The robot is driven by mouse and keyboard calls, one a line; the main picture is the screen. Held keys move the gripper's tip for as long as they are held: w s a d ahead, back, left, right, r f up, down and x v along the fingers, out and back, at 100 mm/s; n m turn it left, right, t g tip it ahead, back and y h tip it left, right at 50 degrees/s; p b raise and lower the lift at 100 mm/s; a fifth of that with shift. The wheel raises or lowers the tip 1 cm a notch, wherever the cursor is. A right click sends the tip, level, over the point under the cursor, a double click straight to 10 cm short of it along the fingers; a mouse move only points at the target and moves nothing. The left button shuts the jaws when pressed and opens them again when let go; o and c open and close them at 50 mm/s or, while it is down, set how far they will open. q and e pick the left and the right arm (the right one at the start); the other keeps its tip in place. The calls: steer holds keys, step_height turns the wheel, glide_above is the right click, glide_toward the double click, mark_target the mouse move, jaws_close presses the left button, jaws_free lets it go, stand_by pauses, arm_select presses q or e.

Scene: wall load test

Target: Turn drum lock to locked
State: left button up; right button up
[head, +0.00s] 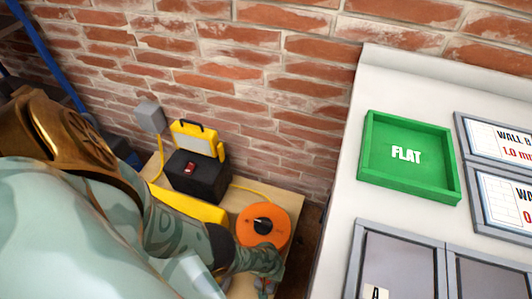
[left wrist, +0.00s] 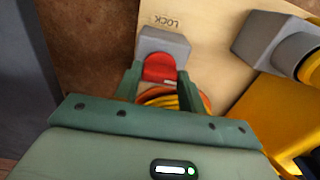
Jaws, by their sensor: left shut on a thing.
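The orange drum (head: 277,228) with a dark hub lies on a wooden board in the head view. In the left wrist view part of the drum with yellow cable (left wrist: 165,98) shows between my fingers. Beyond it is a grey lock block (left wrist: 172,42) with a red lock knob (left wrist: 160,67); the word LOCK is printed on the board beside the block. My left gripper (left wrist: 159,79) is shut on the red knob, one green finger on each side. In the head view my left arm comes in from the left and mostly hides the lock.
A black and yellow case (head: 198,175) and a grey box (head: 149,116) with a yellow cable stand behind the drum, near the brick wall (head: 250,60). At right, a white worktop (head: 350,200) holds a green FLAT tray (head: 364,165), grey-framed panels and grey bins.

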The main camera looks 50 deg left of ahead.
arm_select(q)
steer(key=shift+w, duration=0.1)
arm_select(e)
steer(key=shift+w, duration=0.1)
arm_select(q)
steer(key=o, duration=1)
steer(key=shift+r, duration=0.1)
arm_select(e)
steer(key=shift+w, duration=0.1)
arm_select(q)
step_height(320, 180, up, 3)
steer(key=p, duration=0.2)
steer(key=shift+p, duration=0.3)
arm_select(e)
steer(key=s+f+m, duration=0.1)
steer(key=s, duration=0.7)
arm_select(q)
step_height(320, 180, up, 13)
steer(key=p, duration=1.1)
steer(key=shift+r, duration=0.1)
arm_select(e)
step_height(320, 180, up, 7)
steer(key=s+a+m+y, duration=0.1)
steer(key=a, duration=0.1)
steer(key=shift+a+r+m+y, duration=0.2)
steer(key=shift+a+m+y, duration=0.1)
steer(key=shift+a+m, duration=0.1)
steer(key=shift+s, duration=0.1)
